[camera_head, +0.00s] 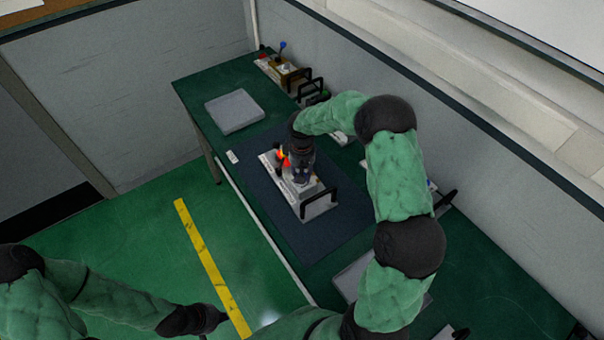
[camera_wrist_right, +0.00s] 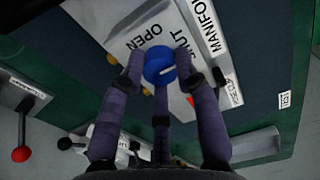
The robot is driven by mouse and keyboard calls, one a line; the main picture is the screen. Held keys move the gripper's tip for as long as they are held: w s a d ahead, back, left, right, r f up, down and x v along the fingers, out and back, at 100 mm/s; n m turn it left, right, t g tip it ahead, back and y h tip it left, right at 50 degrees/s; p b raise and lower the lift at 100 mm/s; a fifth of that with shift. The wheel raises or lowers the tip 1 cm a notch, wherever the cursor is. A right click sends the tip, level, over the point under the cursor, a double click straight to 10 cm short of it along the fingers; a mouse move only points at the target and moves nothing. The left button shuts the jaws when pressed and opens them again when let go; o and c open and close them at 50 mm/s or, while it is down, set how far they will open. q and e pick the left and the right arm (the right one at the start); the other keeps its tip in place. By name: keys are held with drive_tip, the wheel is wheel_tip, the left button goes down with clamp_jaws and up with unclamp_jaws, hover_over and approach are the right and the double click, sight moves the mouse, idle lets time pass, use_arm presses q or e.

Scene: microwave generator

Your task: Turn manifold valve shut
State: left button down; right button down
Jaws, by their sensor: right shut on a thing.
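The manifold valve is a round blue knob (camera_wrist_right: 159,66) with a white mark, on a pale panel (camera_wrist_right: 205,45) lettered MANIFOLD, OPEN and SHUT. In the right wrist view the white mark runs toward the right of the picture; I cannot tell exactly which word it lines up with. My right gripper (camera_wrist_right: 158,76) has its fingers closed around the knob. In the head view my right gripper (camera_head: 302,174) reaches down onto the manifold unit (camera_head: 318,208) and hides its knob. My left gripper (camera_head: 217,318) hangs low at the left, away from the bench; its fingers are unclear.
The unit stands on a dark mat (camera_head: 258,197) on the green bench (camera_head: 195,92). A grey flat block (camera_head: 235,111) lies at the bench's far end. A unit with a blue-topped lever (camera_head: 282,68) stands at the back against the wall. A yellow stripe (camera_head: 212,268) marks the floor.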

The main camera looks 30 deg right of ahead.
drive_tip(key=c, duration=0.9)
unclamp_jaws()
drive_tip(key=shift+r, duration=0.15)
wheel_tip(320, 180, up, 12)
drive_tip(key=shift+w, duration=0.1)
